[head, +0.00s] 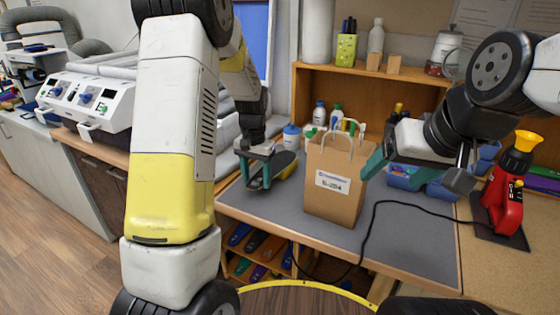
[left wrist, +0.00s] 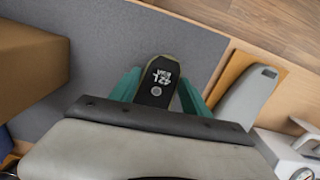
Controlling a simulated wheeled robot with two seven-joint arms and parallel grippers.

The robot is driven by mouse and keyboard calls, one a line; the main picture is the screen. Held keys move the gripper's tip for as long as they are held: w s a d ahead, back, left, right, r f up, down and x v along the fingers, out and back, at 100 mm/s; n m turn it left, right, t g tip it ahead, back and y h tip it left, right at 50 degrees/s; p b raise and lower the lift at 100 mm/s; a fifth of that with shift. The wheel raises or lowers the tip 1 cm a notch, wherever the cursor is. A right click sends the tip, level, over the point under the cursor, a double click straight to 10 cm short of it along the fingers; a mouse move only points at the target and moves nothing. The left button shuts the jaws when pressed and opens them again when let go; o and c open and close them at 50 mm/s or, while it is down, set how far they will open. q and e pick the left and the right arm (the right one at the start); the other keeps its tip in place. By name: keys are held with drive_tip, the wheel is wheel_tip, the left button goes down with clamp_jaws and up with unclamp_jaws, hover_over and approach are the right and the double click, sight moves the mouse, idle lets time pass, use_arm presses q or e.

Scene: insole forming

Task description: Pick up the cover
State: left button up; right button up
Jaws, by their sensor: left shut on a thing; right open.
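The cover (left wrist: 158,80) is a dark, rounded, insole-shaped piece with a pale edge and a white printed mark that seems to read 42 L. My left gripper (head: 259,174) is shut on it, with one teal finger on each side in the left wrist view. In the head view the cover (head: 284,163) shows partly behind the fingers, over the left part of the grey mat; I cannot tell whether it touches the mat. My right gripper (head: 396,170) is open, right of the paper bag, its teal fingers partly hidden.
A brown paper bag (head: 334,185) stands upright on the grey mat (head: 410,235). A black cable crosses the mat. A red tool with a yellow funnel (head: 508,190) stands at the right. Several bottles stand behind the bag. A white machine (head: 90,98) is at the left. The mat's front is mostly clear.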

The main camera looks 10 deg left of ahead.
use_arm(q)
drive_tip(key=shift+c, duration=0.7)
drive_tip(key=shift+r, duration=0.3)
wheel_tip(320, 180, up, 10)
drive_tip(key=shift+r, duration=2.5)
